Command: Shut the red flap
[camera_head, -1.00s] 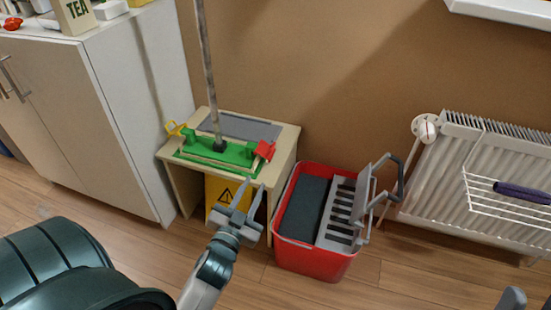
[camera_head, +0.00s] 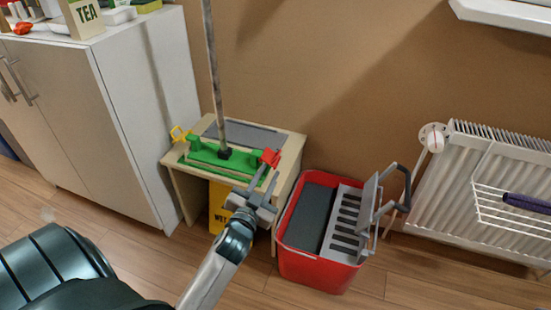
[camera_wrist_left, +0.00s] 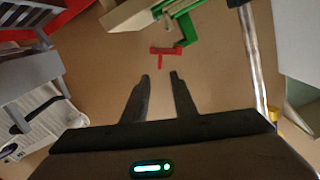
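The red flap (camera_head: 270,158) stands up at the right end of the green mop frame (camera_head: 215,158), which lies on a small wooden stand. In the left wrist view the red flap (camera_wrist_left: 166,51) is ahead of the fingertips, with a gap between. My left gripper (camera_head: 268,177) is at the stand's front right, just in front of the flap. Its two fingers are apart and empty, as the left wrist view shows (camera_wrist_left: 160,76). A yellow flap (camera_head: 180,134) sits raised at the frame's left end. My right gripper is out of view.
The mop pole (camera_head: 212,70) rises from the frame's middle. A red bucket (camera_head: 310,270) with a grey wringer (camera_head: 350,220) stands right of the stand (camera_head: 288,160). A white cabinet (camera_head: 120,110) is at left, a radiator (camera_head: 470,195) at right. A yellow sign (camera_head: 220,200) is under the stand.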

